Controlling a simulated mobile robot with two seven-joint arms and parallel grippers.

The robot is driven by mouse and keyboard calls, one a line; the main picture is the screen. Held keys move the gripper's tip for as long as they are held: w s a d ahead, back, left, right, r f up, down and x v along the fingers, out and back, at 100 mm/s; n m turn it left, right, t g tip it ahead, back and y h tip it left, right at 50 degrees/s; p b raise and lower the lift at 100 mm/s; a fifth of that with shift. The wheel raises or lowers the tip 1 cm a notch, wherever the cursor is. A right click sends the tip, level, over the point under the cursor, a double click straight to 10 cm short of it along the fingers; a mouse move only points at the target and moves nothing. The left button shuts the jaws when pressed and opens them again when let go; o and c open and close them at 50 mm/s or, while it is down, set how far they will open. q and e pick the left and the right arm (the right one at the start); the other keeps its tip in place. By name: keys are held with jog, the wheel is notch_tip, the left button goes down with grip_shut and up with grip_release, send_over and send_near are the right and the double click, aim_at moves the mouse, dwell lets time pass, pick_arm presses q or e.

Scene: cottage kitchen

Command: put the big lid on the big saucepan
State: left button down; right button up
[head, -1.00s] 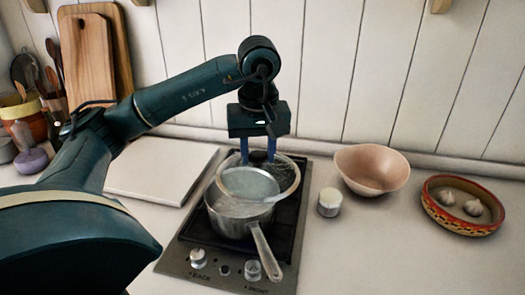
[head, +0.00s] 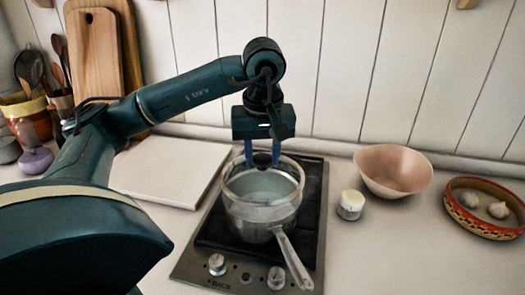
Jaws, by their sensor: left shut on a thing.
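The big saucepan (head: 262,224) is a metal pan on the dark hob, its handle pointing toward the front right. The big lid (head: 289,184) is clear glass with a pale rim and a dark knob. It lies over the saucepan's opening, roughly level and lined up with it. I cannot tell whether its rim touches the pan. My left gripper (head: 263,157) points down from above and is shut on the lid's dark knob. The pan's rim shows only partly through the glass. My right gripper is not in view.
The hob (head: 211,247) has knobs along its front. A white board (head: 165,172) lies to its left. A small white-topped jar (head: 350,205), a pinkish bowl (head: 393,171) and a patterned dish (head: 484,224) with garlic stand to the right. The front right counter is clear.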

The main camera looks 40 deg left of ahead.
aim_at(262, 168)
pick_arm(q)
notch_tip(262, 168, down, 2)
jog(key=shift+f+b, duration=0.15)
jog(key=shift+b, duration=0.45)
jog(key=shift+f, duration=0.3)
jog(key=shift+f+b, duration=0.15)
jog(key=shift+b, duration=0.15)
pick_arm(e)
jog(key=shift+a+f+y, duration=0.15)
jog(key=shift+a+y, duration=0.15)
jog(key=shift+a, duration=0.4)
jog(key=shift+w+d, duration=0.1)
pick_arm(q)
jog(key=shift+f+b, duration=0.45)
jog(key=shift+b, duration=0.1)
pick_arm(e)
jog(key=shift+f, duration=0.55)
pick_arm(q)
jog(key=c, duration=1.2)
grip_release()
